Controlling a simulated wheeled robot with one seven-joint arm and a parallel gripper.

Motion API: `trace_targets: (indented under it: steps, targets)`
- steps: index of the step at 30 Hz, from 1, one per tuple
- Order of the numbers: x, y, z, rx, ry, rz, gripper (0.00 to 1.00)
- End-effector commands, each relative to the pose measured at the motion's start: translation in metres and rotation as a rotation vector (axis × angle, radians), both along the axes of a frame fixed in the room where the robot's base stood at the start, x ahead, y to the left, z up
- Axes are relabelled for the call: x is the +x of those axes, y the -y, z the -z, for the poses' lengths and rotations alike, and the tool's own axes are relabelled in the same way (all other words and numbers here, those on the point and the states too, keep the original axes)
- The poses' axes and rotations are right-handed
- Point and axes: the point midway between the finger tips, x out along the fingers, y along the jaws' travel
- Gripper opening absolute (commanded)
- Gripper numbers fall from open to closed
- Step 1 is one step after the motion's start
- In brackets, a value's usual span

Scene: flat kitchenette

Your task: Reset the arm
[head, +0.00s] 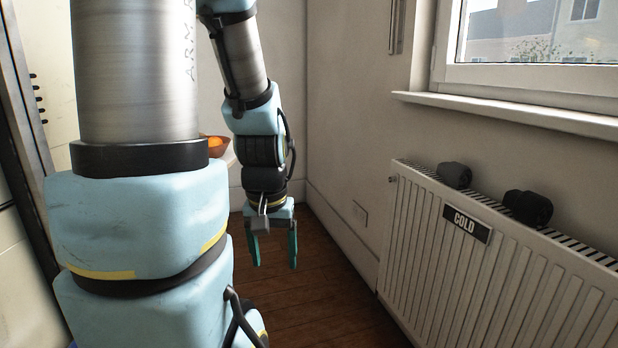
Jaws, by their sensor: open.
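My gripper (273,249) hangs at the end of my arm in the middle of the head view. Its two teal fingers point down and stand apart, with nothing between them. It is over the brown wooden floor (325,300), left of the radiator and clear of it. My arm is bent, with its upper part filling the left of the view and hiding what lies behind it.
A white radiator (440,250) with a "COLD" sign (467,223) stands along the right wall, two dark rolled bundles (455,175) (528,207) on top. A window sill (510,112) juts out above. A bowl with orange contents (217,146) shows partly behind my arm.

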Motion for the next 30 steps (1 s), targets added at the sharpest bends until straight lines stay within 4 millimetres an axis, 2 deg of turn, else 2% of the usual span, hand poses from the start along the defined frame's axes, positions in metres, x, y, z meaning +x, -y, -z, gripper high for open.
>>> trace_targets:
  steps: [1,12,18,24,30]
  targets:
    - [0.0,0.0,-0.033,0.0,0.0,0.0,0.74]
    - [0.0,0.0,-0.145,0.0,0.0,0.001,0.74]
    - [0.0,0.0,-0.196,0.0,0.0,0.001,0.74]
    - [0.0,0.0,-0.218,0.0,0.0,0.001,0.74]
    - [0.0,0.0,-0.218,0.0,0.0,0.001,0.74]
